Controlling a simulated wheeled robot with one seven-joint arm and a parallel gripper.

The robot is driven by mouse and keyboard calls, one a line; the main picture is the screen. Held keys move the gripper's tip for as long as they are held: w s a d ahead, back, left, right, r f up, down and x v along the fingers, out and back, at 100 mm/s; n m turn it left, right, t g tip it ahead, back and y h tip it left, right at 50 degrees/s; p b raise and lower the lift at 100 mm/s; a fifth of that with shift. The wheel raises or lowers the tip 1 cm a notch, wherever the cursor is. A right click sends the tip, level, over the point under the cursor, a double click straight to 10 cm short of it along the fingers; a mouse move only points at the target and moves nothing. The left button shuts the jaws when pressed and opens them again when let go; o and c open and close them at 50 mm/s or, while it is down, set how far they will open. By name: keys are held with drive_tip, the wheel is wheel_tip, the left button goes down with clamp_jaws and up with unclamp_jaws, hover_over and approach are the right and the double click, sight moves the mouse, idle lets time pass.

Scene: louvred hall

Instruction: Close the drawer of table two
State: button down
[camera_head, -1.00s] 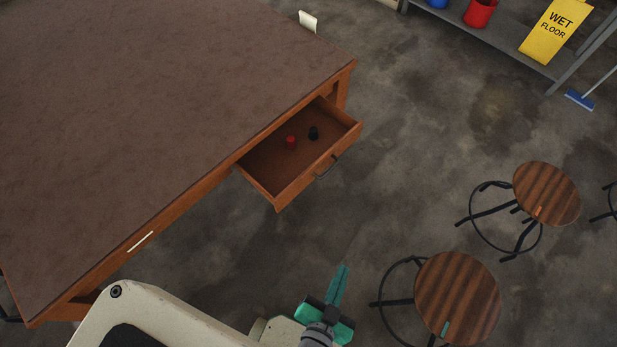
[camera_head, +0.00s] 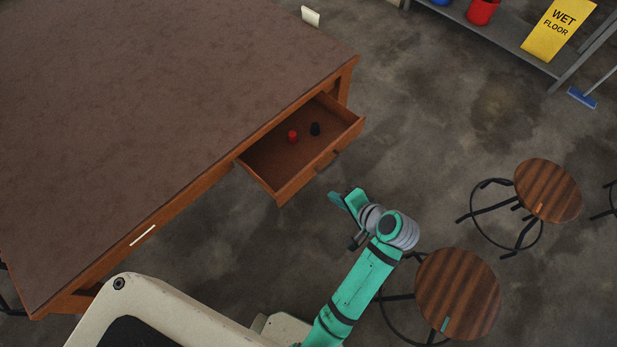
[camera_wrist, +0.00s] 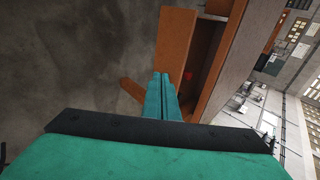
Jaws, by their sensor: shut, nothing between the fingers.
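The table (camera_head: 150,95) has a dark brown top and an orange-brown wooden frame. Its drawer (camera_head: 305,179) stands pulled out at the right end, with a red piece (camera_head: 293,137) and a black piece (camera_head: 315,129) inside. My gripper (camera_head: 335,198) is shut and empty, just outside the drawer front, apart from it in the head view. In the wrist view the closed teal fingers (camera_wrist: 161,84) point toward the drawer (camera_wrist: 172,62), whose front panel is just ahead. The drawer's handle is mostly hard to make out now.
Two round wooden stools stand to the right, a near one (camera_head: 458,295) close to my arm and a farther one (camera_head: 547,190). A grey shelf with a yellow wet floor sign (camera_head: 559,29) is at the top right. Bare concrete floor lies between the drawer and the stools.

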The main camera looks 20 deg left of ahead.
wheel_tip(320, 180, up, 2)
drive_tip(key=g, duration=0.1)
approach(302, 176)
wheel_tip(302, 176, down, 4)
drive_tip(key=a, duration=0.2)
drive_tip(key=shift+w+a+r+n+y, duration=0.1)
drive_tip(key=shift+w+a+n+y, duration=0.2)
drive_tip(key=shift+w+a, duration=0.35)
drive_tip(key=shift+a, duration=0.1)
drive_tip(key=shift+w, duration=0.1)
